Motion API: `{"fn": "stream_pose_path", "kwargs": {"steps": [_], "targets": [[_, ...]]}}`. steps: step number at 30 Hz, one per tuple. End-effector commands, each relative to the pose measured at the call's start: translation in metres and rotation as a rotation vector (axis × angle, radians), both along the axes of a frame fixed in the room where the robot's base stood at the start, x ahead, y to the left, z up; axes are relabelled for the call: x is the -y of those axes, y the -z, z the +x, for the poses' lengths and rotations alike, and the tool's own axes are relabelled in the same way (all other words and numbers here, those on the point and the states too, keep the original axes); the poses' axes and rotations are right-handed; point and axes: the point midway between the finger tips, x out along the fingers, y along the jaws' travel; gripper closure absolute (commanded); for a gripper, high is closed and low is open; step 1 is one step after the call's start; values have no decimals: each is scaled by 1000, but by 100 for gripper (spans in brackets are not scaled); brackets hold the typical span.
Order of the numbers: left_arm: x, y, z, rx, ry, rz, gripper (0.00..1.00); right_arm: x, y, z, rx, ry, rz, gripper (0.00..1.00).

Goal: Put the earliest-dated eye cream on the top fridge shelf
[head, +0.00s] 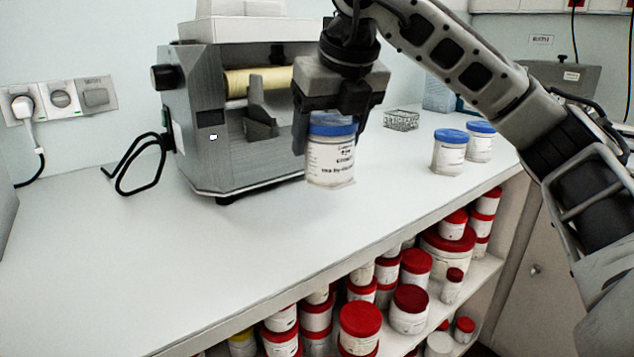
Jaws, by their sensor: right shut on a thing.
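My right gripper (330,112) is shut on a white jar with a blue lid (331,162). It holds the jar upright, and the jar appears to be just above the white counter. The label has black print with a "use by" line; the date is too small to read. Two more blue-lidded white jars stand on the counter at the right, a nearer one (449,152) and a farther one (480,141) partly behind it. Their dates cannot be read. No fridge shelf shows. My left gripper is not in view.
A grey roller mill (225,125) stands on the counter (120,265) behind the held jar. A small wire basket (401,120) sits at the back. Red-lidded jars (360,322) crowd the shelves below. The counter's left front is clear.

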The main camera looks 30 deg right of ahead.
Motion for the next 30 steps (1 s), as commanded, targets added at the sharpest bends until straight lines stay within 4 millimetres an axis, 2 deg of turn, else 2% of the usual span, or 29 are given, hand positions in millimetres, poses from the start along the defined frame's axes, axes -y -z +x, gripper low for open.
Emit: {"fn": "stream_pose_path", "kwargs": {"steps": [1,6,11,14,18,30], "targets": [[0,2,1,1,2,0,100,2,13,7,-6,1,-2,60],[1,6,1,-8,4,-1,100,5,35,27,-2,-1,0,60],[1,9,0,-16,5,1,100,6,44,34,-1,-2,-1,60],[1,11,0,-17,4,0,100,8,56,42,-3,-1,-1,60],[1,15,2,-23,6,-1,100,8,77,40,-2,-2,-2,60],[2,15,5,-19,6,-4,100,7,83,40,0,-2,0,60]]}}
